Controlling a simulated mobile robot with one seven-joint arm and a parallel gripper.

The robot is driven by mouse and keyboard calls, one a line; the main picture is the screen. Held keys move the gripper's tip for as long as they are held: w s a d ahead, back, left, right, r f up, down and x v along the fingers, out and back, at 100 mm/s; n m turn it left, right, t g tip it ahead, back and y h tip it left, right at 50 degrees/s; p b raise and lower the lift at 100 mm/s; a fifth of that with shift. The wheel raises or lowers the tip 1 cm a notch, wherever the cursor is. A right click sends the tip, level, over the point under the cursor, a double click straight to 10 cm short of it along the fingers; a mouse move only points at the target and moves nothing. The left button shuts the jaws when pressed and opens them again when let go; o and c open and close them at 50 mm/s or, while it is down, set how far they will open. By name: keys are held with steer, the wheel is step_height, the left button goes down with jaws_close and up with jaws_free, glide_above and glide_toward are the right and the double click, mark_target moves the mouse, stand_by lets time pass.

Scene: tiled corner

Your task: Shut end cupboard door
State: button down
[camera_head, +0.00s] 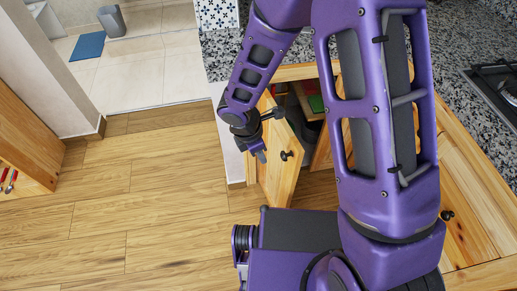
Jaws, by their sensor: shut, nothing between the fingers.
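The end cupboard door (276,176) is light wood with a dark round knob (287,155). It stands open, swung out from the counter front at the left end. Behind it the cupboard inside (297,97) shows, with a green item (316,103) and dark things in it. My gripper (262,156) points down at the door's left side, close to the door face. It is shut and empty. I cannot tell whether it touches the door. My arm hides part of the cupboard opening and the counter.
A speckled granite counter (445,100) runs along the right, with a hob (495,82) at its edge. Another wooden cupboard front (470,215) is at lower right. The wooden floor (130,215) at left is clear. A wooden cabinet (25,150) stands at far left.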

mark_target(284, 155)
steer(key=d+f, duration=0.1)
steer(key=w+d+f, duration=0.1)
steer(key=w+d, duration=0.1)
steer(key=d, duration=0.1)
steer(key=shift+d+f, duration=0.1)
steer(key=shift+f, duration=0.3)
steer(key=shift+w+d, duration=0.1)
